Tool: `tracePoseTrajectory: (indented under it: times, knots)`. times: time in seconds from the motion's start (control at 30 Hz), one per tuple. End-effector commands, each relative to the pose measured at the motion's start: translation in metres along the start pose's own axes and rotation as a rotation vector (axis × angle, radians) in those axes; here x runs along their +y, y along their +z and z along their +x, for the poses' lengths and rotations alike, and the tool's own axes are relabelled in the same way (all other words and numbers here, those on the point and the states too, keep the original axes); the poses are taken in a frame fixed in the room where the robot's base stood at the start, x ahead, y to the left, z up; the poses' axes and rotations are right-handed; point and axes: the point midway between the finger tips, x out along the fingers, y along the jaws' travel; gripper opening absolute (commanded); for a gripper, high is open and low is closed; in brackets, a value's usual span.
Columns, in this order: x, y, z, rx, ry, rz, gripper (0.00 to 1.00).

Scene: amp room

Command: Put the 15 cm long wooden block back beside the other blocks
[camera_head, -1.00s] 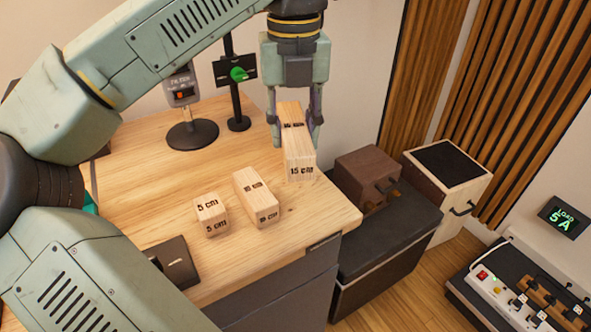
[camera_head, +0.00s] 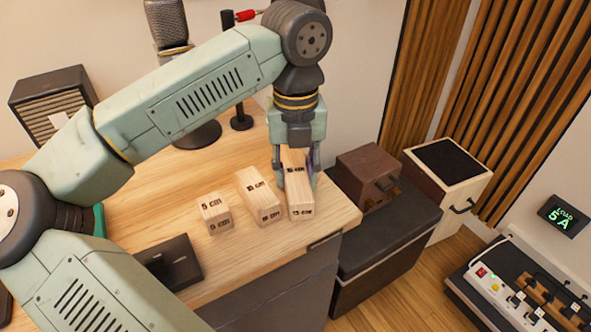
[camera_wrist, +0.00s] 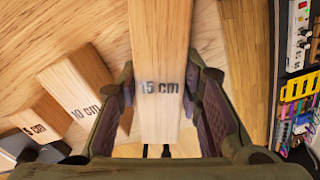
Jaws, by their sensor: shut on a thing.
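The 15 cm wooden block (camera_head: 298,198) is at the right end of the row of blocks on the wooden desk (camera_head: 150,215). My gripper (camera_head: 298,172) is above it, shut on its sides; the wrist view shows the 15 cm block (camera_wrist: 161,50) between the two fingers (camera_wrist: 165,105). The 10 cm block (camera_head: 257,197) lies just left of it, with a narrow gap at the front. The 5 cm block (camera_head: 214,214) is left of that. The 10 cm block (camera_wrist: 78,82) and 5 cm block (camera_wrist: 35,118) also show in the wrist view. Whether the held block touches the desk is hard to tell.
A dark flat box (camera_head: 168,262) lies on the desk at front left. A microphone (camera_head: 168,25) stands behind my arm. A brown box (camera_head: 367,177) sits on a dark cabinet (camera_head: 385,235) right of the desk edge. Bare desk lies in front of the blocks.

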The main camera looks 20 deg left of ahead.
Motion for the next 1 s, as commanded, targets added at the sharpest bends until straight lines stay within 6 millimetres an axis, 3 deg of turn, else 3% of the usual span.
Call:
tracePoseTrajectory:
  times: [0.03,0.07,0.33,0.73,1.0]
  knots:
    - [0.0,0.0,0.003,0.0,0.0,0.0,0.0]
    - [0.0,0.0,0.002,0.0,0.0,0.0,0.34]
    - [0.0,0.0,0.001,0.0,0.0,0.0,0.52]
    - [0.0,0.0,-0.004,0.0,0.0,0.0,0.53]
    - [0.0,0.001,-0.059,-0.002,0.001,-0.001,0.53]
